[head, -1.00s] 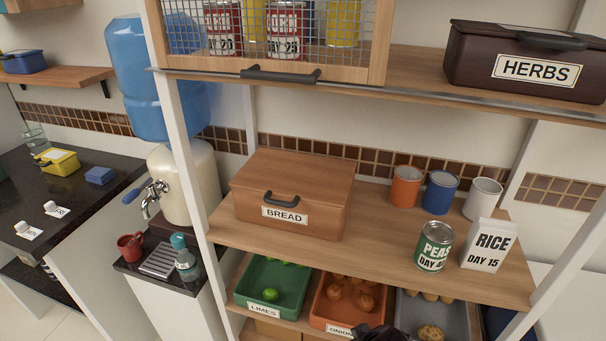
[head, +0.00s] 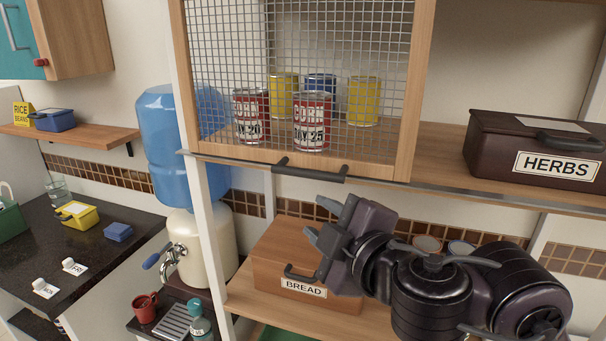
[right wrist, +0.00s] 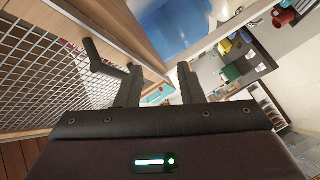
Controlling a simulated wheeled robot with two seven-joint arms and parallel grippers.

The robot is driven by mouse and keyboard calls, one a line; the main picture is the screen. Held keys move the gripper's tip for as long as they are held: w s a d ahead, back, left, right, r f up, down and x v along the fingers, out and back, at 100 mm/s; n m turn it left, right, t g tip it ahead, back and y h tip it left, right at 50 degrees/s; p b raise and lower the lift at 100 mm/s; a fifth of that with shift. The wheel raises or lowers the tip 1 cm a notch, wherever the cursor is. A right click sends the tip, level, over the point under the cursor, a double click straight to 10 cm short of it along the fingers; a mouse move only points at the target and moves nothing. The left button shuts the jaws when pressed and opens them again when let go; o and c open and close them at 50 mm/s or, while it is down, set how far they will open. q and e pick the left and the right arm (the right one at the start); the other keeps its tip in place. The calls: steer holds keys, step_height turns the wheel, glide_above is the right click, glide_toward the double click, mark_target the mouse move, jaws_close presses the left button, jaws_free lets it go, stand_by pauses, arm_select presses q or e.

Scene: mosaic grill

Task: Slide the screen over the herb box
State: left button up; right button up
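The screen, a wire mesh in a wooden frame (head: 300,161), stands at the left of the upper shelf, in front of several cans. Its dark bar handle (head: 310,169) is on the bottom rail. The dark brown herb box (head: 545,152), labelled HERBS, sits at the right of that shelf, uncovered by the screen. My right gripper (head: 318,222) is just below the handle, in front of the bread box. In the right wrist view its fingers (right wrist: 158,86) are apart with nothing between them; the handle (right wrist: 98,56) lies left of them. My left gripper is out of view.
A rail (head: 450,190) runs along the upper shelf's front edge. The bread box (head: 340,298) is on the shelf below, partly hidden by my right arm. A blue water bottle (head: 170,150) stands left of the shelf post. The space before the upper shelf's right half looks free.

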mark_target(307, 176)
step_height(307, 176, up, 6)
steer(key=f+n, duration=0.1)
steer(key=n, duration=0.3)
steer(key=b+x, duration=0.1)
steer(key=x, duration=0.2)
steer(key=b+x, duration=0.1)
steer(key=x, duration=0.1)
steer(key=shift+w+r, duration=0.15)
steer(key=shift+w, duration=0.3)
steer(key=shift+w+a, duration=0.3)
steer(key=shift+w, duration=0.1)
jaws_close()
